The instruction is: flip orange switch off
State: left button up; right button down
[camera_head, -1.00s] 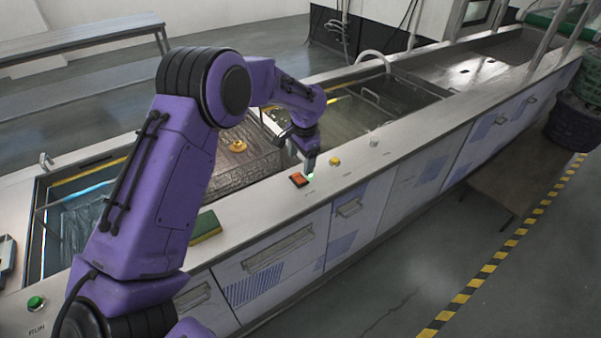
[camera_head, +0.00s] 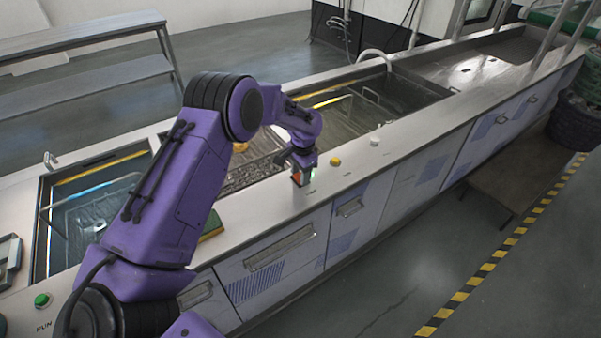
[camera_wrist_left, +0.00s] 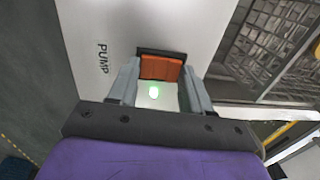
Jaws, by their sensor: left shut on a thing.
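The orange switch (camera_wrist_left: 161,68) sits in a dark frame on the pale counter, beside the printed word PUMP, in the left wrist view. In the head view the orange switch (camera_head: 296,178) is partly hidden behind my left gripper (camera_head: 304,176). My left gripper also shows in the left wrist view (camera_wrist_left: 160,82), its two grey fingers on either side of the switch. It is shut on the switch. My right gripper is not in view.
A yellow button (camera_head: 335,161) and a white knob (camera_head: 375,141) stand farther along the counter (camera_head: 400,150). A green button (camera_head: 41,300) is at lower left. Open tanks lie behind the counter strip, with a wire basket (camera_wrist_left: 275,35) nearby.

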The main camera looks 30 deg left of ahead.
pick_arm(q)
jog(key=shift+a+r+h+p, duration=0.15)
jog(key=shift+h+p, duration=0.15)
jog(key=shift+h, duration=0.2)
jog(key=shift+w+a+g+h, duration=0.2)
jog(key=shift+g+h, duration=0.3)
jog(key=shift+h, duration=0.3)
jog(key=o, duration=1.1)
jog(key=shift+c, duration=0.2)
notch_tip(320, 180, up, 10)
jog(key=a+b, duration=0.1)
jog(key=b, duration=0.1)
jog(key=shift+w+a, duration=0.15)
jog(key=shift+w, duration=0.1)
